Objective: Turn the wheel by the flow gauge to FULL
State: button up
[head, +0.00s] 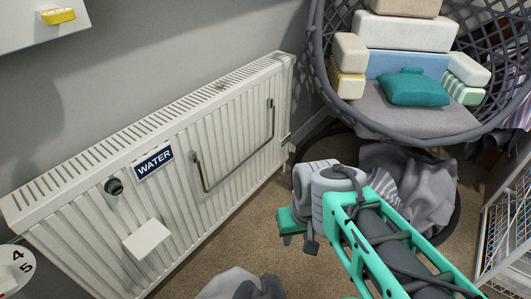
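No wheel, gauge marked flow or FULL mark can be made out. On the white radiator (225,110) are a dark blue WATER sign (154,163), a small black round knob (114,186) and a plain white block (147,239). My gripper (298,230) is to the right of the radiator, in the middle of the head view, apart from these fittings. Its fingers are partly hidden and their opening does not show.
A grey bar handle (235,150) stands out from the radiator front. A hanging wicker chair (330,75) with cushions (415,88) is at the upper right. Grey cloth (415,175) lies beyond my arm. A wire rack (505,225) stands at the right. Some carpet (240,230) is clear.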

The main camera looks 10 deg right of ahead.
aim_at(291, 148)
jog(key=u, duration=2.05)
jog(key=k, duration=0.85)
jog(key=z, duration=1.35)
jog(key=i, duration=1.5)
jog(key=u, duration=0.05)
